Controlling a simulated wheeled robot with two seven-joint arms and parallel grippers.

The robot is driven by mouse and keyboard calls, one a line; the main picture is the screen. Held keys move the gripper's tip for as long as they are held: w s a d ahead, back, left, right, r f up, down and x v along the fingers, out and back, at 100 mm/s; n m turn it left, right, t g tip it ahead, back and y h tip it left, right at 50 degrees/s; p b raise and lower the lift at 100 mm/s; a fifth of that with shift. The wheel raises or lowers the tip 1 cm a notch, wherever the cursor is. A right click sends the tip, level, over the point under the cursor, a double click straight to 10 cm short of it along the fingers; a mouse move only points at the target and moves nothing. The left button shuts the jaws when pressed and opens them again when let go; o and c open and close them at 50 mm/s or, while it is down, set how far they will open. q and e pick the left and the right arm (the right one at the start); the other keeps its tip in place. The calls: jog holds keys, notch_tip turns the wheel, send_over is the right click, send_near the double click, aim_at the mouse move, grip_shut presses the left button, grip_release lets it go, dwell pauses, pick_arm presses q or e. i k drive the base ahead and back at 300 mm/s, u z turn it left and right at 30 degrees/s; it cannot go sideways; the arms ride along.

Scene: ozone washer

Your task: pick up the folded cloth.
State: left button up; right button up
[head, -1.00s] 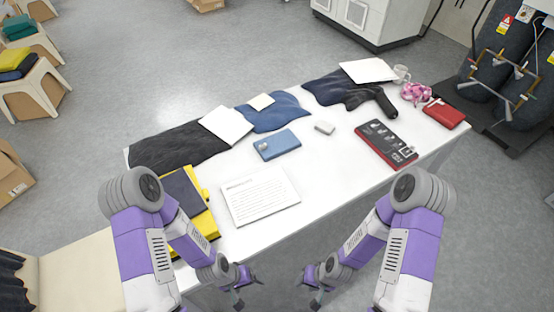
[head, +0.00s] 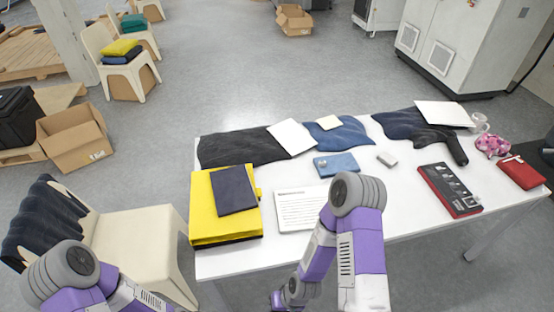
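Folded cloths lie stacked on the seat of a pale chair at the upper left: a yellow folded cloth (head: 118,47) on top of a dark blue one (head: 122,58). A green folded cloth (head: 134,20) lies on the chair behind.
The white table (head: 385,207) holds dark spread cloths, papers, a blue box (head: 336,165) and a red case (head: 449,190). A pale chair (head: 140,240) with a dark cloth over its back stands left of the table. Cardboard boxes (head: 75,140) stand farther left.

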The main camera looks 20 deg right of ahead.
aim_at(328, 166)
jog(key=u, duration=3)
jog(key=k, duration=2.5)
jog(key=z, duration=1.05)
